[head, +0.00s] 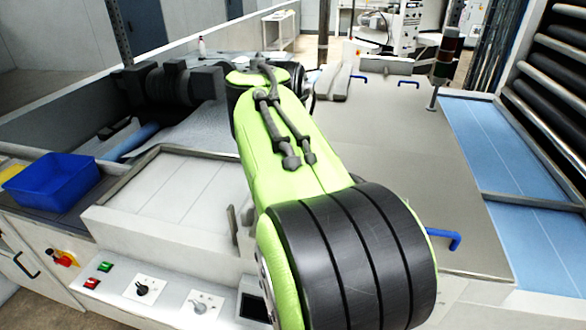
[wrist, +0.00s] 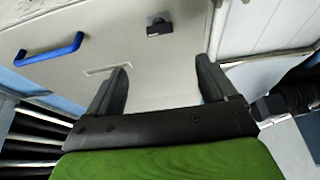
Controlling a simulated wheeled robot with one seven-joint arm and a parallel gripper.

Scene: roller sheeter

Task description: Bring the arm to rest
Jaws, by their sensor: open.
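My arm, green with black joint covers, stretches across the middle of the head view over the machine (head: 400,135). My gripper (wrist: 162,75) shows in the wrist view. Its two dark fingers stand apart with nothing between them. A pale machine panel (wrist: 155,60) lies beyond the fingers. I cannot tell how far the fingertips are from it. In the head view my arm hides part of the machine top, and the gripper's fingers cannot be made out there.
A blue bin (head: 52,183) stands at the left. Blue handles (head: 440,238) stick up from the machine covers. A signal lamp (head: 447,55) stands at the back right, near the dark roller rack (head: 560,80). Buttons and knobs line the control panel (head: 165,290) at the front left.

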